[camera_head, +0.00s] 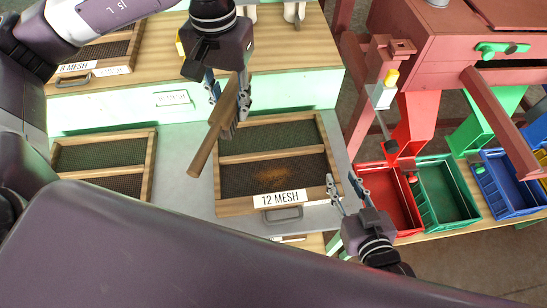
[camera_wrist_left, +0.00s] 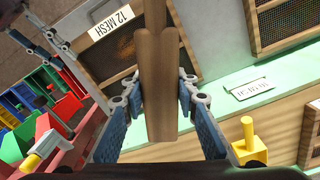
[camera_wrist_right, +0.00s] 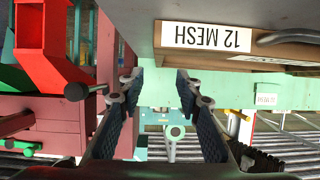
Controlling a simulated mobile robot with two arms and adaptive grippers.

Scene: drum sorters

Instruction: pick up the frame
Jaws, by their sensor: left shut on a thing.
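The 12 MESH frame (camera_head: 219,188) is a wooden sieve with two dark mesh panels, a white label and a metal front handle. It lies on the grey surface, with brown residue on its nearer panel. It also shows in the left wrist view (camera_wrist_left: 81,57) and the right wrist view (camera_wrist_right: 180,53). My left gripper (camera_head: 229,100) is shut on a long wooden brush-like tool (camera_head: 204,155), held above the frame's left side. The tool fills the middle of the left wrist view (camera_wrist_left: 157,90). My right gripper (camera_head: 343,184) is open and empty beside the frame's front right corner.
Another sieve (camera_head: 150,160) lies to the left, and the 8 MESH sieve (camera_head: 133,50) is at the back left. Red (camera_head: 417,228), green (camera_head: 474,214) and blue (camera_head: 481,187) bins stand at right below a red machine (camera_head: 430,45). A pale green ledge (camera_head: 300,92) runs behind the frame.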

